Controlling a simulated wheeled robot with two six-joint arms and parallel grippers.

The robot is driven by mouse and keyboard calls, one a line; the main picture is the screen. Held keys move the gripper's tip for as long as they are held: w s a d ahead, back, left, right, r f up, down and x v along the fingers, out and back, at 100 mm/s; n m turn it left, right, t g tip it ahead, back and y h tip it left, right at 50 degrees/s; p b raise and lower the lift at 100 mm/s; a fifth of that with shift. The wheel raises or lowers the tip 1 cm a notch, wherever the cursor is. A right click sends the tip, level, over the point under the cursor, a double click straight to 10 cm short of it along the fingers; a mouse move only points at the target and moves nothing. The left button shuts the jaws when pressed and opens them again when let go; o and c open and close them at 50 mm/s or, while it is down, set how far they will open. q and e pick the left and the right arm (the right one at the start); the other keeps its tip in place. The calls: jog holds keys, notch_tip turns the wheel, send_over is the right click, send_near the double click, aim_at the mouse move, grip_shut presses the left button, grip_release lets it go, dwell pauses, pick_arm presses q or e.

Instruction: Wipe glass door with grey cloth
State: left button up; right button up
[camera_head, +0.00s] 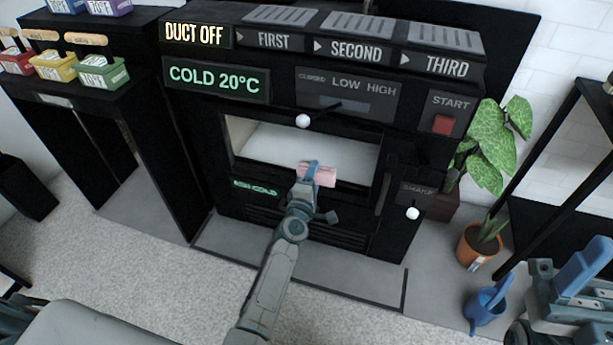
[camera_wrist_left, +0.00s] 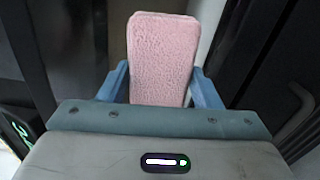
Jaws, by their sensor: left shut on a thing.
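A black machine in the head view has a wide front window, which looks like the glass door (camera_head: 262,150); its pane is pale and whitish. My left gripper (camera_head: 315,174) is in front of the window's lower middle, shut on a pink fuzzy block-like pad (camera_head: 322,175). No grey cloth shows; the pink pad (camera_wrist_left: 163,58) stands upright between the blue fingers in the left wrist view. I cannot tell whether the pad touches the glass. My right gripper (camera_head: 565,270) is at the lower right, partly cut off, and its jaw state is unclear.
A white-knobbed lever (camera_head: 302,121) hangs over the window's top edge, and another knob (camera_head: 412,213) is at the right. A potted plant (camera_head: 478,244) and a blue watering can (camera_head: 486,308) stand at the right.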

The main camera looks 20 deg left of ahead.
aim_at(301, 174)
pick_arm(q)
jog(key=shift+w+d, duration=0.1)
jog(key=shift+d, duration=0.15)
jog(key=shift+w+a+r, duration=0.15)
jog(key=shift+a+r, duration=0.05)
jog(key=shift+a, duration=0.85)
jog(key=shift+w+a+r, duration=0.1)
jog(key=shift+a+r, duration=0.05)
jog(key=shift+a, duration=0.85)
jog(key=shift+s+a+f, duration=0.1)
jog(key=shift+s+f, duration=0.1)
jog(key=shift+s, duration=0.25)
jog(key=shift+s+f, duration=0.1)
jog(key=shift+s, duration=2.45)
jog(key=shift+s, duration=1.5)
